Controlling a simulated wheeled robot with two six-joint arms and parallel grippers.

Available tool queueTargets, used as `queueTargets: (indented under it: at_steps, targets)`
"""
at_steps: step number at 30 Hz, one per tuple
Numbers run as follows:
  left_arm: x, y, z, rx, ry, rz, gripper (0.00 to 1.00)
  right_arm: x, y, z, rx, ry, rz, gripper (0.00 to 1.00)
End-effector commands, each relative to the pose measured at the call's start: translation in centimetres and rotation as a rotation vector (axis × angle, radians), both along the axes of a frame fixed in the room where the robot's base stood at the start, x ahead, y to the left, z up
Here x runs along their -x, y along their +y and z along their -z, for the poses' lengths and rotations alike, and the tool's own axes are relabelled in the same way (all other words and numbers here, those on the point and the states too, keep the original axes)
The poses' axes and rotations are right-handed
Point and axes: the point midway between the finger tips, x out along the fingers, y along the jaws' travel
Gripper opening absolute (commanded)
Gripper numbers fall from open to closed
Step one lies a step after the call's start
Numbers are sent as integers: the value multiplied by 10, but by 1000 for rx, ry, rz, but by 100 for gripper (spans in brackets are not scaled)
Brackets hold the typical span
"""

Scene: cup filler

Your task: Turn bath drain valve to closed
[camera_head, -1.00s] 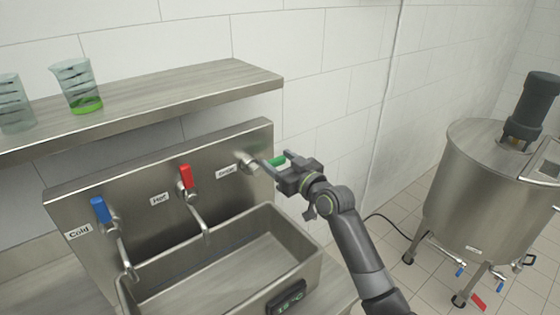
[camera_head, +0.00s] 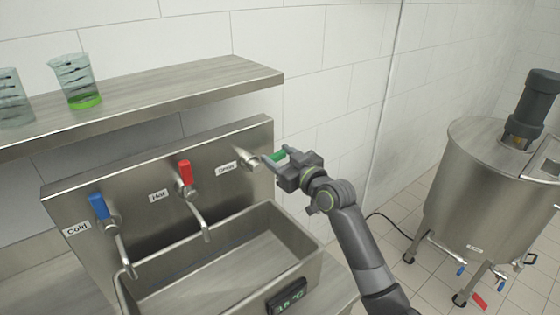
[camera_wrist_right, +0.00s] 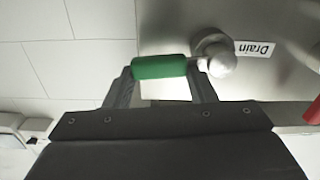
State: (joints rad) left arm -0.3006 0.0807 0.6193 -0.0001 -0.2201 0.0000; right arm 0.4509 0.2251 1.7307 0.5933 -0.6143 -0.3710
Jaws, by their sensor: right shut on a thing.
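The drain valve has a round metal body (camera_head: 249,160) on the steel back panel, beside the "Drain" label. Its green handle (camera_head: 278,157) points right, away from the label. My right gripper (camera_head: 277,165) is shut on the green handle. In the right wrist view the green handle (camera_wrist_right: 160,67) lies across between the fingers (camera_wrist_right: 160,82), and the metal knob (camera_wrist_right: 222,65) is just right of them. The bath (camera_head: 300,235) is below the panel with a small temperature display on its front. My left gripper is not in view.
The blue cold handle (camera_head: 99,206) and red hot handle (camera_head: 185,172) are on the same panel, further left. A steel shelf (camera_head: 190,85) with two beakers, one holding green liquid (camera_head: 83,101), is above. A steel tank (camera_head: 475,190) stands right.

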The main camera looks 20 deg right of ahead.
Motion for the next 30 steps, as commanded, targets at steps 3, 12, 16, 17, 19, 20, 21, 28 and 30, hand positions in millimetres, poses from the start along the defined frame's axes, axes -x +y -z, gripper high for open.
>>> queueTargets:
  at_steps: [3, 12, 16, 17, 19, 20, 21, 28, 30]
  targets:
    - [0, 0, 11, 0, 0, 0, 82, 1, 2, -3, 80, -33, 0, 10]
    - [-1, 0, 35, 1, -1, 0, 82, 3, 7, -18, 342, -128, 0, 10]
    - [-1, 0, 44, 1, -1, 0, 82, 4, 10, -24, 459, -170, 1, 10]
    - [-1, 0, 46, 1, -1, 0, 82, 4, 10, -25, 486, -180, 1, 10]
    - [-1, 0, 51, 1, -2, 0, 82, 5, 12, -28, 548, -203, 1, 10]
    - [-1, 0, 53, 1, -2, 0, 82, 5, 13, -29, 575, -212, 1, 10]
    - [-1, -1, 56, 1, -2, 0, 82, 5, 14, -31, 611, -225, 0, 10]
    - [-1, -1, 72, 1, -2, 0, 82, 9, 24, -38, 814, -300, 0, 10]
    - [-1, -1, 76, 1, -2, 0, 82, 10, 28, -39, 876, -321, 0, 10]
